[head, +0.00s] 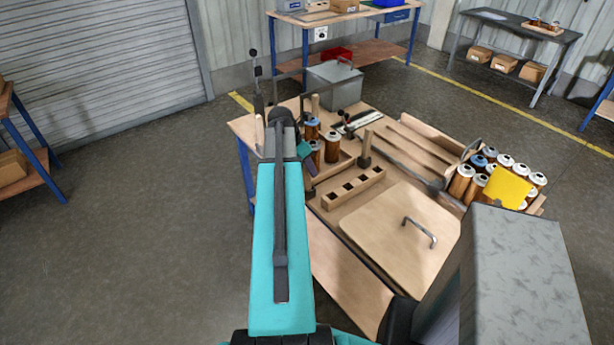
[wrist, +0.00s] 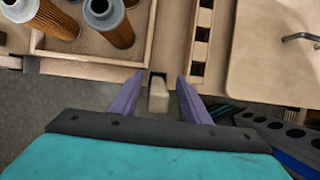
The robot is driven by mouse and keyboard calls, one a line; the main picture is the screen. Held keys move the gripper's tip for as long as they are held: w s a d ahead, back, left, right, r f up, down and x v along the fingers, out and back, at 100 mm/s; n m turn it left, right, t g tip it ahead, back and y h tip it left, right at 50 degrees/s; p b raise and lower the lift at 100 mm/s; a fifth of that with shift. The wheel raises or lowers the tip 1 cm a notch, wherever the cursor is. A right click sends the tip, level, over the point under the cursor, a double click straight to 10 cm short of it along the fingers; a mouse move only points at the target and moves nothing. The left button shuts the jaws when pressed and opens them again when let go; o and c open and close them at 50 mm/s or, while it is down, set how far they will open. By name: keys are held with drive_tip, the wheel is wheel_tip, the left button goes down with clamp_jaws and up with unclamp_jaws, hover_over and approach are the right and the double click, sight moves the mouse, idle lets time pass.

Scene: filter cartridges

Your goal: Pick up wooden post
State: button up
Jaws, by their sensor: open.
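In the wrist view, a short pale wooden post (wrist: 158,98) shows between the two purple fingers of my gripper (wrist: 158,82), at the table's near edge. Gaps show on both sides of it, and the fingers are apart. A small dark patch lies at its upper end. In the head view, my gripper (head: 308,163) is partly hidden by my arm, low by the left side of the workbench. I cannot make out this post there. Another upright wooden post with a dark base (head: 365,148) stands farther back on the bench.
Left of the fingers is a wooden tray (wrist: 90,57) with orange filter cartridges (wrist: 110,20). Right of them is a block with square holes (wrist: 195,65), then a wooden lid with a metal handle (wrist: 265,70). More cartridges (head: 462,181) stand at the bench's right.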

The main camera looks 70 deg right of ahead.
drive_tip(key=shift+p+x, duration=0.4)
drive_tip(key=shift+x, duration=1.05)
clamp_jaws()
drive_tip(key=shift+r, duration=0.2)
wheel_tip(320, 180, up, 10)
drive_tip(key=b, duration=0.2)
drive_tip(key=shift+f+b, duration=0.2)
drive_tip(key=shift+b, duration=0.1)
idle(0.3)
